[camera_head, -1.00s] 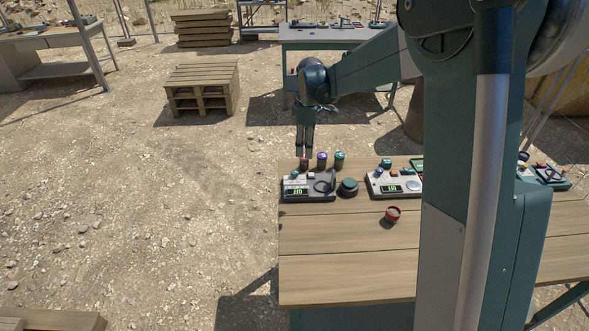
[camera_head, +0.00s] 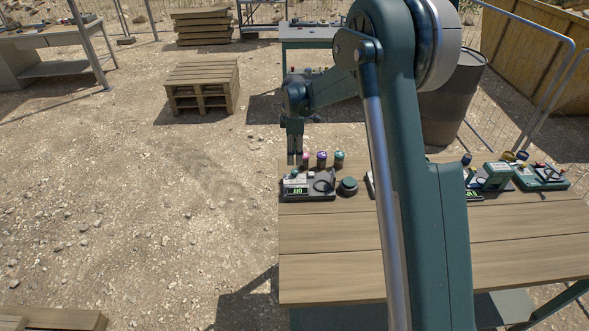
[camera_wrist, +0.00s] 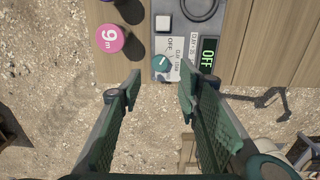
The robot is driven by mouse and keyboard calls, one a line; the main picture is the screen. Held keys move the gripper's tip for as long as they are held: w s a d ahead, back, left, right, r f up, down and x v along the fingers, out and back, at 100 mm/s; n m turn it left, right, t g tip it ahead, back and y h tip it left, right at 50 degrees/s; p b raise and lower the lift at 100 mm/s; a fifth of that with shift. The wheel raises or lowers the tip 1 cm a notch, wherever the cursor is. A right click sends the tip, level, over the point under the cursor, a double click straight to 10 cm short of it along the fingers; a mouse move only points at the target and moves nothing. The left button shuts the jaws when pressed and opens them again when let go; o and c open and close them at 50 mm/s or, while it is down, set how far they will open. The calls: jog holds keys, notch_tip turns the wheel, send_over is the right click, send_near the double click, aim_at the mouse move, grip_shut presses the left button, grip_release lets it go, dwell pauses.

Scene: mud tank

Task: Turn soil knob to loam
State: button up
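The soil knob is a small teal dial with a white pointer line, at the top centre of the wrist view (camera_wrist: 162,63). It sits on the corner of a grey control panel (camera_head: 320,187) at the left end of the wooden table. Printed labels stand beside it, too small to read surely. The panel's display (camera_wrist: 208,53) reads OFF. My gripper (camera_head: 295,163) points down just above the knob's corner of the panel. In the wrist view my gripper (camera_wrist: 160,90) is open and empty, its fingers spread to either side, with the knob just beyond the fingertips.
A pink-topped canister marked 9m (camera_wrist: 110,38) stands close left of the panel in the wrist view. Other canisters (camera_head: 321,160) stand behind it. A round dark button (camera_head: 347,186) is right of the panel. The table's front planks (camera_head: 325,265) are clear.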

aim_at(294, 171)
jog(key=shift+f, duration=3.9)
jog(key=shift+c, duration=0.4)
jog(key=c, duration=0.8)
